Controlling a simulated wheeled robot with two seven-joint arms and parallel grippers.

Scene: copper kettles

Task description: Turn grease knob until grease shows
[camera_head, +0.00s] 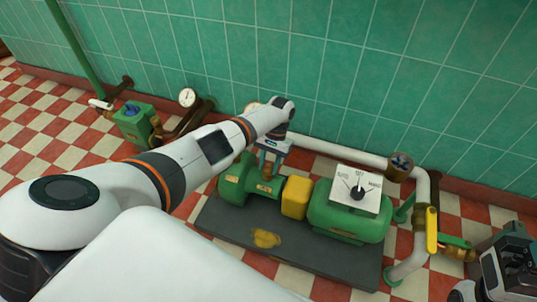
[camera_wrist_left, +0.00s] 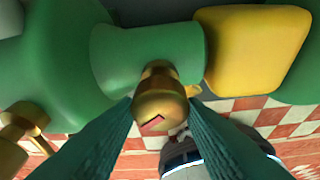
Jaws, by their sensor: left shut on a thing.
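A round brass grease knob (camera_wrist_left: 160,102) with a small red mark sits on the green pump body (camera_wrist_left: 140,55), seen in the left wrist view. The fingers of my left gripper (camera_wrist_left: 162,118) are shut on the knob, one on each side. In the head view my left gripper (camera_head: 270,160) reaches down over the green pump (camera_head: 233,188), and the knob is mostly hidden there. I cannot make out grease at the knob. My right gripper (camera_head: 512,265) is at the lower right edge, away from the pump, and its fingers are unclear.
A yellow coupling cover (camera_head: 296,198) joins the pump to a green motor (camera_head: 345,225) with a white switch panel (camera_head: 357,188). They stand on a dark plinth (camera_head: 330,277) with a yellow-brown patch (camera_head: 266,238). A white pipe with a yellow lever (camera_head: 432,230) stands at right.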

